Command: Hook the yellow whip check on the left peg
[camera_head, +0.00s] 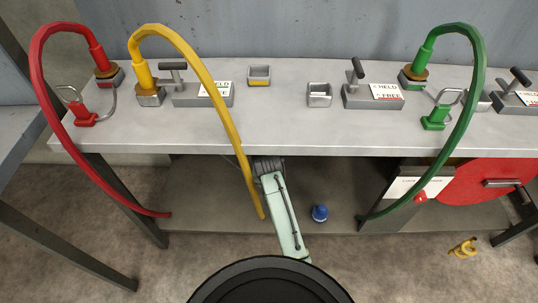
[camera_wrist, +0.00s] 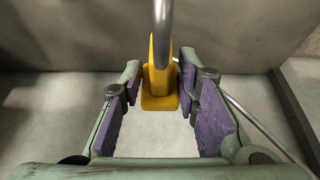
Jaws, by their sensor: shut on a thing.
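The yellow whip check (camera_wrist: 160,97) is a yellow block with a grey metal loop (camera_wrist: 163,25) rising toward the top of the wrist view. My gripper (camera_wrist: 158,88) is shut on the yellow block, which sits between its purple-padded fingers. In the head view my pale green arm (camera_head: 284,215) reaches up to the bench's front edge. The fingers and the yellow whip check cannot be made out there. The yellow hose (camera_head: 215,95) arches from its brass-collared fitting (camera_head: 148,85) and hangs over the bench front, left of my arm. I cannot tell which part is the left peg.
The grey bench (camera_head: 280,125) carries a red whip check (camera_head: 85,108), a green whip check (camera_head: 437,113), two small square holders and several lever blocks. Red (camera_head: 45,90) and green (camera_head: 470,110) hoses hang over its front. A blue cap (camera_head: 320,212) lies below; a red disc (camera_head: 490,182) stands right.

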